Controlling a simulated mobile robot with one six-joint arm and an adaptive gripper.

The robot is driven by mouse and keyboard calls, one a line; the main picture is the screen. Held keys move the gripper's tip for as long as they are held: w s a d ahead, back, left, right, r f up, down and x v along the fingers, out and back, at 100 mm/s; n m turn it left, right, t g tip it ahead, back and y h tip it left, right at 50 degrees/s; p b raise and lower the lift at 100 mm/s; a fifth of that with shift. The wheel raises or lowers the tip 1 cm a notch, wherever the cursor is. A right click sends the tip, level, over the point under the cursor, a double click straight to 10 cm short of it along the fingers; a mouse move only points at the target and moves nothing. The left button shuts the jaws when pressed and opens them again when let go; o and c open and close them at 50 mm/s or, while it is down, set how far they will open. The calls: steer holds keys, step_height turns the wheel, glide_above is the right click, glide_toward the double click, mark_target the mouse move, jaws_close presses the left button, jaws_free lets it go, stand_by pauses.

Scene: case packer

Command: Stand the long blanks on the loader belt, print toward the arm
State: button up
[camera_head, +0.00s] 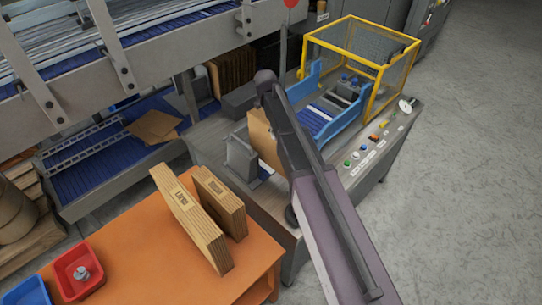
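Two bundles of brown cardboard blanks stand on edge on the orange table: a longer one (190,222) with dark print on its top, and a shorter one (220,203) beside it. The blue loader belt (313,122) runs between blue side guides toward the yellow cage. A brown blank (262,138) is upright near the belt's near end, partly behind my arm. I cannot tell whether it is held or which way its print faces. My arm reaches over the loader from the lower right; my gripper is hidden behind it.
A grey upright bracket (241,158) stands beside the blank. The orange table (150,262) carries a red bin (78,272) and a blue bin (28,292). Open floor lies at right.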

steer(key=shift+f+b, duration=1.35)
steer(key=shift+f, duration=0.35)
steer(key=shift+w, duration=0.1)
steer(key=w+a+f+b, duration=0.1)
steer(key=w+a, duration=0.2)
steer(key=w, duration=1.1)
steer(key=shift+f, duration=0.2)
steer(key=shift+w, duration=0.15)
steer(key=shift+w+a+f+b, duration=0.1)
steer(key=shift+w+f+b, duration=0.2)
steer(key=shift+f+b, duration=0.7)
steer(key=shift+w+a+f+b, duration=0.1)
steer(key=shift+w+f+b, duration=0.2)
steer(key=shift+f+b, duration=0.65)
steer(key=o, duration=1.1)
